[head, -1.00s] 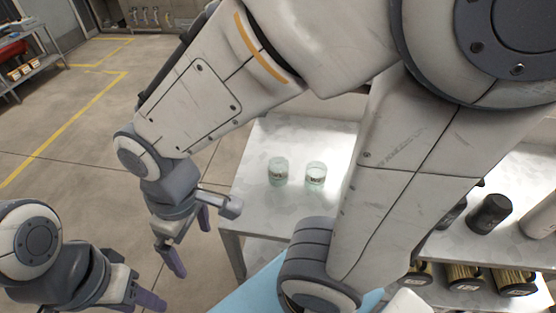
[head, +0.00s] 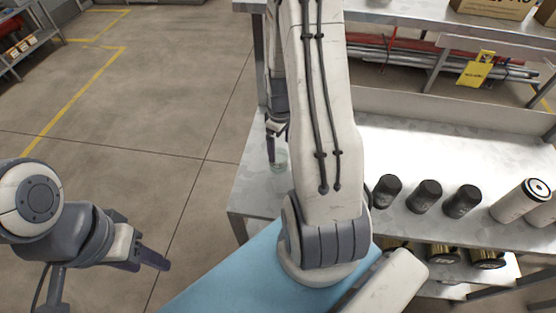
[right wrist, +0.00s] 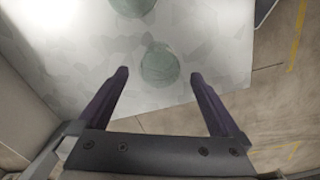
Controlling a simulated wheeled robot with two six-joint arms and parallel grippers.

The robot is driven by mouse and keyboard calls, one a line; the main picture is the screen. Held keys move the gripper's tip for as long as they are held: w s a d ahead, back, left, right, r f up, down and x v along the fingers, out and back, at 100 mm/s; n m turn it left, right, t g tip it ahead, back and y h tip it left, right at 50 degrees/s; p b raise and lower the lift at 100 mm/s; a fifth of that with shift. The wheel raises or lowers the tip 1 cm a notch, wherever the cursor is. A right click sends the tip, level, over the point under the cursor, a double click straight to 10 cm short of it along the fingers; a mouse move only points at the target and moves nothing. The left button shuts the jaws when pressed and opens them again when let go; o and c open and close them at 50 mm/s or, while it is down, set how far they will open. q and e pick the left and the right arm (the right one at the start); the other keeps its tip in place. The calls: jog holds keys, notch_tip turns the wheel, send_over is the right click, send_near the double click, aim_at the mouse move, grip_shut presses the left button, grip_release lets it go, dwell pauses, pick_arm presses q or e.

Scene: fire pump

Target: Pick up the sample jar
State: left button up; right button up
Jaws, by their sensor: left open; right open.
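Two small pale green glass jars stand on the metal table. In the right wrist view, the nearer sample jar (right wrist: 160,65) stands just beyond and between my open right fingertips, with nothing gripped. The other jar (right wrist: 132,5) is cut off by the top edge of that view. In the head view, one jar (head: 279,160) shows beside my right gripper (head: 271,150), partly covered by it; the other is hidden behind my right arm. My left gripper (head: 150,262) is open and empty at the lower left, over the floor.
The metal table (head: 247,190) has its edge close to the jars. Several black cylinders (head: 424,196) and white canisters (head: 524,200) stand to the right. Brass-coloured parts (head: 443,256) sit on a lower shelf. A yellow tag (head: 477,70) hangs behind.

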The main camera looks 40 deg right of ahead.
aim_at(280, 158)
jog(key=shift+f, duration=0.75)
jog(key=shift+f+p, duration=0.45)
jog(key=shift+f, duration=0.05)
notch_tip(280, 158, down, 3)
jog(key=shift+f+p, duration=0.1)
jog(key=shift+p, duration=0.65)
jog(key=shift+f, duration=0.6)
jog(key=shift+c, duration=0.3)
jog(key=c, duration=1.4)
jog(key=shift+r, duration=0.15)
